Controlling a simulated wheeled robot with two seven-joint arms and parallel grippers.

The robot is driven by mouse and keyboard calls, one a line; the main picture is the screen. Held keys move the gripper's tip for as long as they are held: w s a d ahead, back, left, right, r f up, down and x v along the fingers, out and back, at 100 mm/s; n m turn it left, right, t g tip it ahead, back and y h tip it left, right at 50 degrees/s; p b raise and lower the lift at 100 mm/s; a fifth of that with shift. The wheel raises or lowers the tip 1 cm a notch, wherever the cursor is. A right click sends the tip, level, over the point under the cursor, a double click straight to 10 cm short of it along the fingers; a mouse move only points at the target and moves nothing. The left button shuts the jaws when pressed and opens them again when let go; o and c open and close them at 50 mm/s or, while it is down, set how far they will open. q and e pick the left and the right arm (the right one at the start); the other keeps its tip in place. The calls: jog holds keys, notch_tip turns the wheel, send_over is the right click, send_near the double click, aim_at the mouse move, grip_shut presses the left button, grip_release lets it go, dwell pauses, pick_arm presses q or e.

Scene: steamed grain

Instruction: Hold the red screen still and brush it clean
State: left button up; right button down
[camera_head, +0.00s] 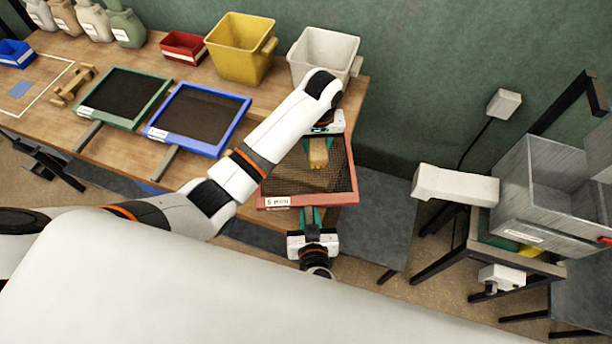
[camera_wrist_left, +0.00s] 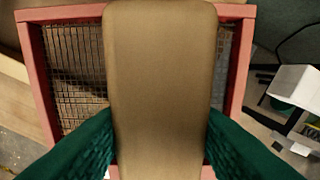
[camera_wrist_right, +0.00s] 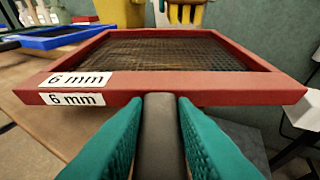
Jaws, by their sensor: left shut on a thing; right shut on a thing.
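The red screen (camera_head: 308,201), labelled 6 mm, is at the right end of the wooden table, with dark wire mesh inside its frame. My right gripper (camera_head: 310,222) is shut on the screen's grey handle at its near side; the handle shows between the green fingers in the right wrist view (camera_wrist_right: 160,130). My left gripper (camera_head: 318,143) is over the mesh, shut on the tan wooden brush (camera_head: 318,155). The brush's back fills the middle of the left wrist view (camera_wrist_left: 160,80); its bristles are hidden there. The head view cannot settle whether they touch the mesh.
A blue screen (camera_head: 242,120) and a green screen (camera_head: 160,100) lie to the left. Yellow (camera_head: 238,60), white (camera_head: 322,55) and small red (camera_head: 184,46) bins stand behind. A grey metal box (camera_head: 555,200) stands on a separate stand at the right.

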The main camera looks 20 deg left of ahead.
pick_arm(q)
send_over(273, 179)
jog(key=shift+s+f, duration=0.1)
jog(key=shift+f, duration=0.6)
dwell(0.5)
jog(key=shift+f, duration=0.15)
jog(key=shift+f, duration=0.55)
jog(key=shift+f, duration=0.7)
dwell(1.0)
